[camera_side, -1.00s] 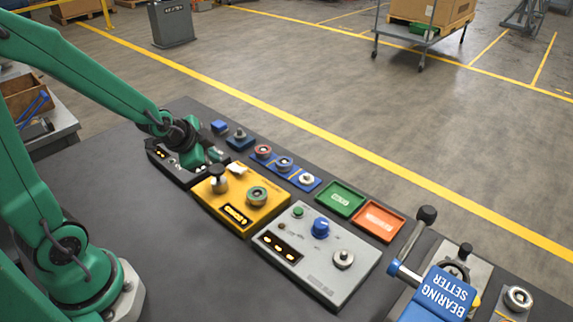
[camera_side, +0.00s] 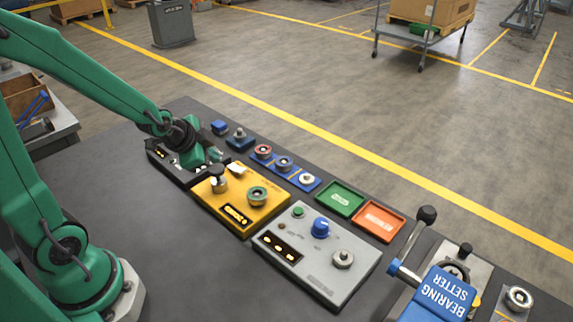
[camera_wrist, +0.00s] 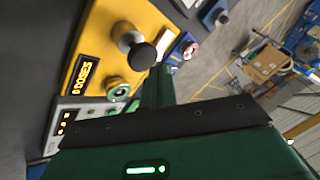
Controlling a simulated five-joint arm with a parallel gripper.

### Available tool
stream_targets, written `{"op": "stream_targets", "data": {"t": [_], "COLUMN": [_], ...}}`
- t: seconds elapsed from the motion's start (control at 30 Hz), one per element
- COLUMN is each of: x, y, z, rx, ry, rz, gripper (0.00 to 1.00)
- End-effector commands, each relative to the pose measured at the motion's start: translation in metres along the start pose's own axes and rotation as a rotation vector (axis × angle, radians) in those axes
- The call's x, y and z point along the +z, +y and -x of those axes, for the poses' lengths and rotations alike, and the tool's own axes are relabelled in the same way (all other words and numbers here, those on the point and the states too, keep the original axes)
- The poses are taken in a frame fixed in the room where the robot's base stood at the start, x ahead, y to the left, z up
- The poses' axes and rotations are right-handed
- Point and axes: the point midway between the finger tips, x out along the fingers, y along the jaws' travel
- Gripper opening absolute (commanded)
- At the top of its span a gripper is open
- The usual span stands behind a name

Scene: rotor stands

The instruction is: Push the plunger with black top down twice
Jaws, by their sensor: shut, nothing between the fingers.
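The plunger on the yellow box (camera_side: 240,207) has a metal stem and a round knob (camera_side: 218,171). In the wrist view the knob's black top (camera_wrist: 142,56) is plain to see, beside my fingers. My gripper (camera_side: 214,156) is shut and empty, just behind the plunger in the side view and apart from it. Its green fingers also show in the wrist view (camera_wrist: 158,82).
A grey box (camera_side: 318,252) with a blue knob stands to the right. A dark box (camera_side: 165,165) lies behind my gripper. Blue stands with rings (camera_side: 284,164), a green tray (camera_side: 341,199), an orange tray (camera_side: 379,221) and a bearing setter (camera_side: 445,295) stand farther along.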

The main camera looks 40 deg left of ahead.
Motion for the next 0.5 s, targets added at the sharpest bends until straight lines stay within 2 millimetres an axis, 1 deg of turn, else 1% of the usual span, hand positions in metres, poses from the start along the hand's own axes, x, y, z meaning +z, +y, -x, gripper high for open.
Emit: {"op": "stream_targets", "data": {"t": [0.5], "x": [0.0014], "y": [0.0025], "z": [-0.0033], "rx": [0.002], "ry": [-0.001], "rz": [0.000], "gripper": [0.00]}}
